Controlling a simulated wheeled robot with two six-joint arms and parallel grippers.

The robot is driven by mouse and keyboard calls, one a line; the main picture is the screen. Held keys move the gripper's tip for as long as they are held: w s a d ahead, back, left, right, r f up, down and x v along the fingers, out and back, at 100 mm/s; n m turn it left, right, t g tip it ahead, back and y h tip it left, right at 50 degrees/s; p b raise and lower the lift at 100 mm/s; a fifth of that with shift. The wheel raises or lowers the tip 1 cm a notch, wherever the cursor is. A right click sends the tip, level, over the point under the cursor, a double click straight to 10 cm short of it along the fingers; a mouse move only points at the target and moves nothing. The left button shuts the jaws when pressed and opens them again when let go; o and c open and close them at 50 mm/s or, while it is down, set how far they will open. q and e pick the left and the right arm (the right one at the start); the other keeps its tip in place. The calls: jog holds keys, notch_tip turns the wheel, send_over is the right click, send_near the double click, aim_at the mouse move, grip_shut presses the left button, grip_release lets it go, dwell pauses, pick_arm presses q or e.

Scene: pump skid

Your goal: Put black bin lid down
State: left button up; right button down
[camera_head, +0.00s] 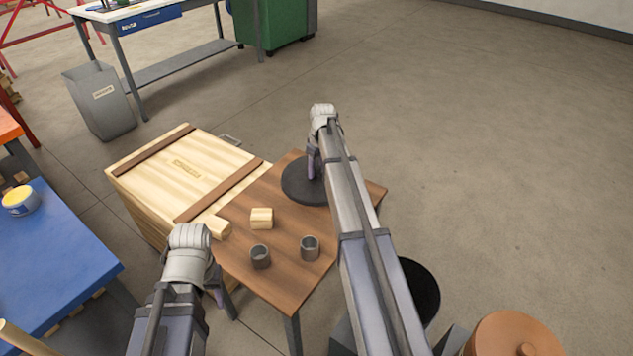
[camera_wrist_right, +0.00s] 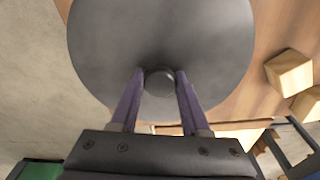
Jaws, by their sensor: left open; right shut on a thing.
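The black bin lid (camera_head: 296,183) is a dark round disc at the far end of the brown wooden table (camera_head: 277,273). It fills the upper middle of the right wrist view (camera_wrist_right: 160,35), with its knob (camera_wrist_right: 159,82) between the two fingers. My right gripper (camera_head: 312,172) is shut on the lid's knob. The lid looks level, on or just above the table top; I cannot tell which. An open black bin (camera_head: 418,285) stands on the floor, partly hidden behind my right arm. My left gripper (camera_head: 222,292) is open and empty near the table's left front edge.
Two grey metal cups (camera_head: 260,257) and two wooden blocks (camera_head: 262,218) stand on the table. A large wooden crate (camera_head: 150,165) adjoins its left side. A blue table (camera_head: 50,255) is at left. A copper-coloured round lid (camera_head: 500,335) is at lower right. Open floor lies to the right.

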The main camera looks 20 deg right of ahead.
aim_at(317, 176)
jog(key=shift+f+b, duration=1.95)
jog(key=shift+r, duration=0.15)
jog(key=shift+c, duration=1.9)
grip_release()
jog(key=r+p, duration=0.4)
jog(key=s+r+p, duration=0.1)
jog(key=r+p, duration=0.7)
jog(key=shift+s+d, duration=0.2)
jog(key=shift+d, duration=0.05)
jog(key=shift+a, duration=0.1)
